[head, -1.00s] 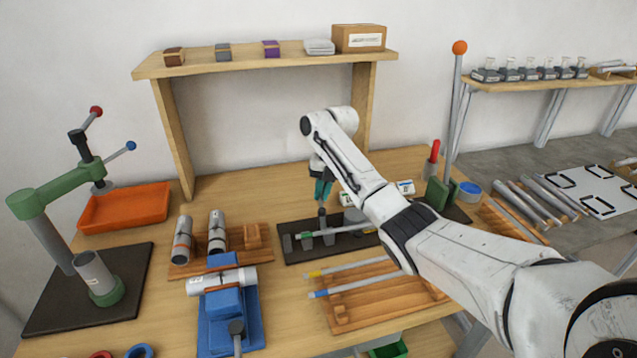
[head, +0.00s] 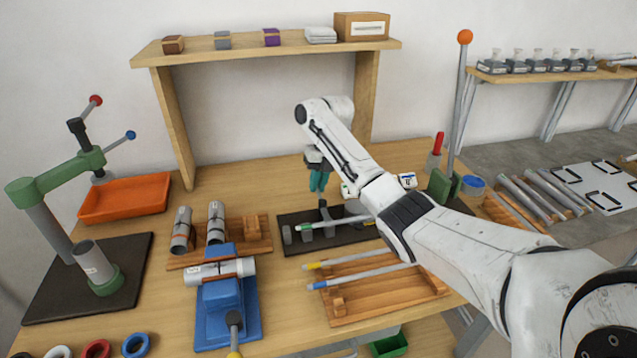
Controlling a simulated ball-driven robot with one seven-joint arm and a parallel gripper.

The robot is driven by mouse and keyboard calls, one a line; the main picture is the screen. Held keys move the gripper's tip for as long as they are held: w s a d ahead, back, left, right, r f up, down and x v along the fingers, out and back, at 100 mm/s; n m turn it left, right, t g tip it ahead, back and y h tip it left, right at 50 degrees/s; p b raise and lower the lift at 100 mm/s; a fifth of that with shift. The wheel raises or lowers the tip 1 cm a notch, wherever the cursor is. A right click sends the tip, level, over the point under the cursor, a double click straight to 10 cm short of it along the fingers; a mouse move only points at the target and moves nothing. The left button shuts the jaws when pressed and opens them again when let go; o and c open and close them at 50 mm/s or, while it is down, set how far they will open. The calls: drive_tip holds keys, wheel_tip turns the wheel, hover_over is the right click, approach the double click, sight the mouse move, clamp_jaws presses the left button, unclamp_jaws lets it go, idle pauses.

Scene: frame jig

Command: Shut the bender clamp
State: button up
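The bender has a dark base plate (head: 295,246) in the middle of the bench, with small grey blocks and a pale tube (head: 345,222) lying across them. A small dark upright piece (head: 324,212), which looks like the clamp's handle, stands by the tube. I cannot tell whether the clamp is open or shut. A tall lever with an orange ball (head: 465,37) rises from a green block (head: 440,187) at the right. My gripper (head: 319,188) points down just above the upright piece, apparently apart from it. Its teal fingers look close together, their gap unclear. My forearm hides part of the bender.
A wooden tray (head: 335,318) with two rods lies in front. A blue vise (head: 225,310) holding a grey pipe (head: 205,274) stands front left. A green press (head: 50,190) and an orange tray (head: 125,200) are at left. A wooden shelf (head: 225,50) stands behind.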

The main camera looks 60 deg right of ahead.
drive_tip(key=o, duration=0.4)
drive_tip(key=r, duration=0.3)
drive_tip(key=s+d+r, duration=0.1)
drive_tip(key=r, duration=0.3)
drive_tip(key=r+p, duration=0.1)
drive_tip(key=r, duration=0.2)
drive_tip(key=shift+s+d+r, duration=0.2)
drive_tip(key=shift+r, duration=0.1)
drive_tip(key=shift+f, duration=0.1)
